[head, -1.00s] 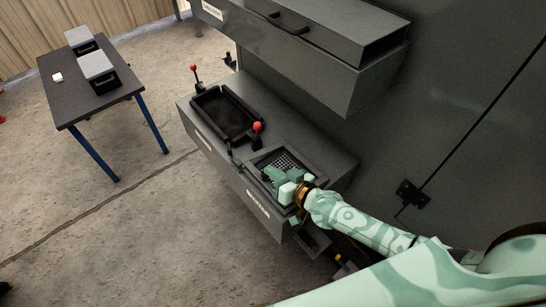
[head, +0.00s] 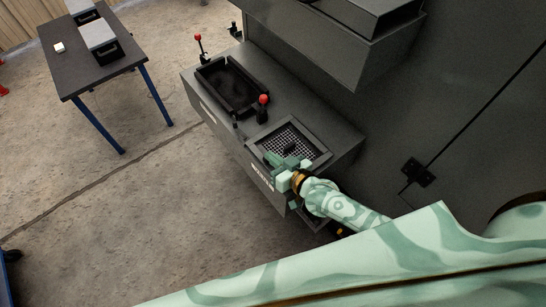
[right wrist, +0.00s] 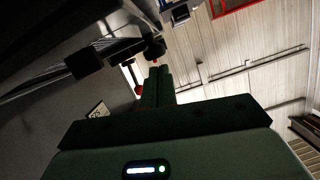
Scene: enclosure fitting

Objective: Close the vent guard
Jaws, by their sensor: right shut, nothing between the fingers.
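The mesh vent guard (head: 305,144) appears as a grille in a dark square frame on the lower ledge of the grey enclosure, with a small dark part on the mesh. I cannot tell whether it is fully seated. My right gripper (head: 280,163) is shut and empty at the guard's near edge, hiding part of that side; I cannot tell whether it touches. In the right wrist view the closed fingers (right wrist: 158,86) point up the picture toward dark fittings. My left gripper is not in view.
A black open tray (head: 230,88) and a red-knobbed lever (head: 263,108) sit left of the guard, with another red-knobbed lever (head: 199,46) farther back. A grey box-like housing (head: 330,30) overhangs the ledge. A dark table (head: 82,66) stands across clear floor.

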